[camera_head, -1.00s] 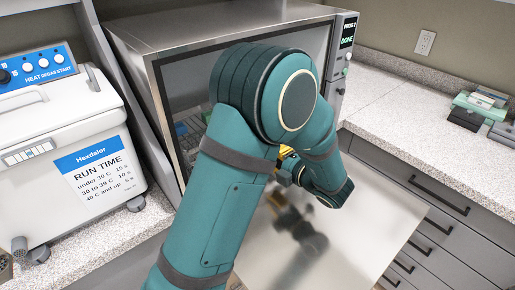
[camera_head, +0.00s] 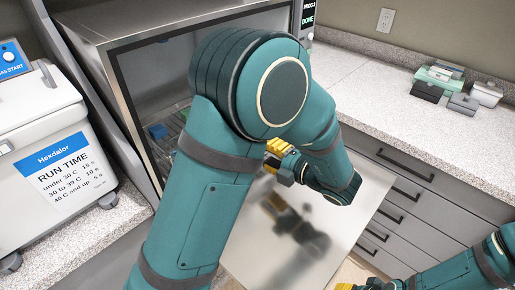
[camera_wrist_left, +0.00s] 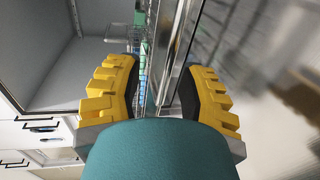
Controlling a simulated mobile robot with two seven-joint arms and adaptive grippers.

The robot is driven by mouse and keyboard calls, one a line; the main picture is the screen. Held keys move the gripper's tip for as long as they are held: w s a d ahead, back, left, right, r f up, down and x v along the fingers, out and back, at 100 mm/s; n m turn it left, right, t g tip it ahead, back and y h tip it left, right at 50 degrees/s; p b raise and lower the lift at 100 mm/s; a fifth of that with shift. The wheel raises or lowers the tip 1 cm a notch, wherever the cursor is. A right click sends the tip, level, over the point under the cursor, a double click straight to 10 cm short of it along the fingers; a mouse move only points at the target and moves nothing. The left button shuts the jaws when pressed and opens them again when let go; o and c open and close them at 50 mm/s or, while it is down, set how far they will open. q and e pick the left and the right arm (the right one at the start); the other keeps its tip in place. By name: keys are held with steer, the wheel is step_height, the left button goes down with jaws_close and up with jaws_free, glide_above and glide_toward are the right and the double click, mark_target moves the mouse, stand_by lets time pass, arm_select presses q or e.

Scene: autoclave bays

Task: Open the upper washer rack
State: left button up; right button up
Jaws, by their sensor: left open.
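The washer (camera_head: 120,32) stands with its shiny door (camera_head: 335,215) folded down flat in front. My left arm covers much of the opening, so the racks are mostly hidden in the head view. My left gripper (camera_head: 281,160) is at the opening above the door, partly hidden by the arm. In the left wrist view my left gripper (camera_wrist_left: 158,75) is open, its yellow fingers spread. The metal edge and wires of a rack (camera_wrist_left: 167,50) run between the fingers in the picture; I cannot tell whether they touch it. My right gripper (camera_head: 362,286) is barely visible at the bottom edge.
A white bath unit (camera_head: 35,130) with a run-time label stands left of the washer. The counter (camera_head: 400,105) at the right is mostly clear, with several small boxes (camera_head: 445,85) at its back. Grey drawers with dark handles (camera_head: 405,160) lie below it.

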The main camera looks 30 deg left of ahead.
arm_select(q)
steer(key=v, duration=0.6)
steer(key=shift+d, duration=0.15)
